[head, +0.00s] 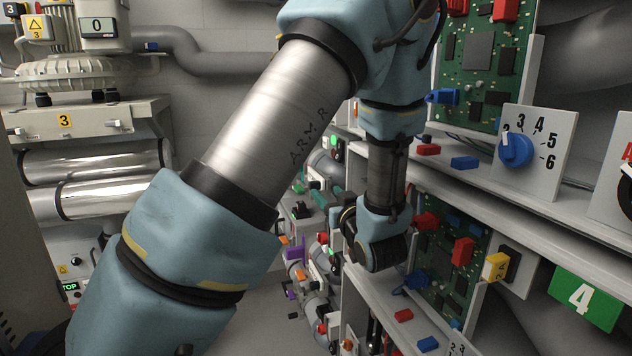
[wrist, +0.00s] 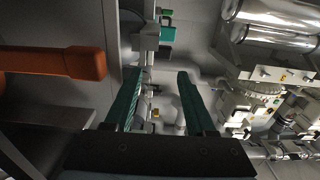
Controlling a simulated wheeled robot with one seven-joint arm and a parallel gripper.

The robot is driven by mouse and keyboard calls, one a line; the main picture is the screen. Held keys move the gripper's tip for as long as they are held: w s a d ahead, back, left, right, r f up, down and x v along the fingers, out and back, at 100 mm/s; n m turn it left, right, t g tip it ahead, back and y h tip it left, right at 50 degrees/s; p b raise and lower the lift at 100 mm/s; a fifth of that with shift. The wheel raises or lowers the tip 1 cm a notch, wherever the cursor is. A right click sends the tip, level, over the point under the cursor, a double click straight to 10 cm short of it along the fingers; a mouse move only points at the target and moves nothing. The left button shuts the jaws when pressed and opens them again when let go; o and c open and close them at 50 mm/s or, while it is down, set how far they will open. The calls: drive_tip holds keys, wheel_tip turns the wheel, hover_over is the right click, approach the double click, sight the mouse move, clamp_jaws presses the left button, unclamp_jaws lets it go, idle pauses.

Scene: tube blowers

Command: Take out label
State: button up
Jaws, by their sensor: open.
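My gripper (wrist: 158,84) is open, with two teal fingers apart and nothing between them in the wrist view. In the head view my arm reaches down beside the right-hand shelves, and the gripper points left, partly hidden by my arm. I cannot tell which label the task means. My gripper touches none of these.
An orange bar (wrist: 55,62) lies close on the left in the wrist view. Right-hand shelves hold circuit boards (head: 480,60), a blue dial (head: 515,150) and loose red and blue blocks.

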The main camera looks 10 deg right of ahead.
sight(319, 184)
drive_tip(key=w+p, duration=0.1)
drive_tip(key=w, duration=0.3)
drive_tip(key=w+p, duration=0.1)
drive_tip(key=w, duration=0.1)
drive_tip(key=shift+w+a+r+p, duration=0.15)
drive_tip(key=shift+w+a+p, duration=0.15)
drive_tip(key=shift+w+a, duration=0.1)
clamp_jaws()
